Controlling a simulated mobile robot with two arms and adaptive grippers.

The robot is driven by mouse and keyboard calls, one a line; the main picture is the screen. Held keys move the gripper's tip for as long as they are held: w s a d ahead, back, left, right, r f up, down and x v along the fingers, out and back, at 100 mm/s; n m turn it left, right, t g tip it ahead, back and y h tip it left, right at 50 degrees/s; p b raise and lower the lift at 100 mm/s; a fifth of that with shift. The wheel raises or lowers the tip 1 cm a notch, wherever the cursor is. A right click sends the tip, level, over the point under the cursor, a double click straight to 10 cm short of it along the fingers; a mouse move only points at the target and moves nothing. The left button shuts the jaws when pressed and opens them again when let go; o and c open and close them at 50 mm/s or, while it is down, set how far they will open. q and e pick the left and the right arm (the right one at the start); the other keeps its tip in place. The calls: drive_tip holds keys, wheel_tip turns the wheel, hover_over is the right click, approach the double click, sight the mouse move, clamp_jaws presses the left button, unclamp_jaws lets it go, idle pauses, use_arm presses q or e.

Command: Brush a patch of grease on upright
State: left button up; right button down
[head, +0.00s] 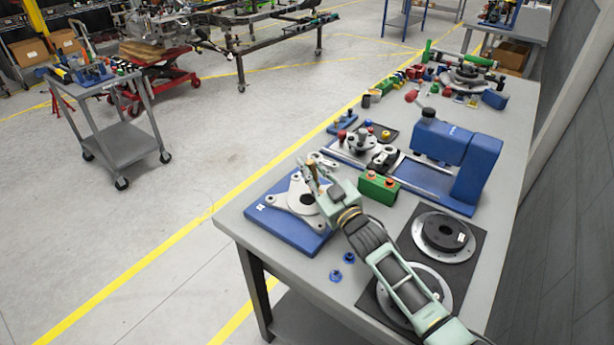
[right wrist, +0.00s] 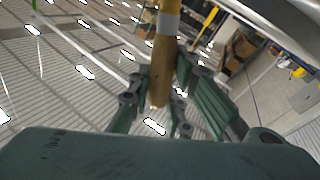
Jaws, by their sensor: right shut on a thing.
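The upright (head: 283,199) looks to be the silver lobed part with a round bore, lying on a blue fixture plate (head: 290,228) at the near left of the bench. My right gripper (head: 319,168) is over the far right side of this part and partly covers it. It is shut on a brush, whose wooden handle (right wrist: 161,75) and metal ferrule (right wrist: 168,25) show between the fingers in the right wrist view. The bristles and any grease cannot be made out. I cannot tell whether the brush touches the part. My left gripper is not in view.
A black mat (head: 408,240) carries round discs. Two blue nuts (head: 342,266) lie near the front edge. The bench (head: 250,218) ends just left of the fixture.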

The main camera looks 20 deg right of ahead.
drive_tip(key=shift+w+d+f, duration=0.15)
drive_tip(key=shift+d, duration=0.05)
drive_tip(key=s+a+p, duration=0.1)
drive_tip(key=s+a, duration=0.1)
drive_tip(key=a, duration=0.1)
drive_tip(key=shift+s+a+f+p, duration=0.1)
drive_tip(key=shift+s+a+p, duration=0.05)
drive_tip(key=shift+s+p, duration=0.2)
idle(0.3)
wheel_tip(320, 180, up, 6)
drive_tip(key=p, duration=0.5)
drive_tip(key=shift+w, duration=0.1)
wheel_tip(320, 180, up, 3)
drive_tip(key=p, duration=0.3)
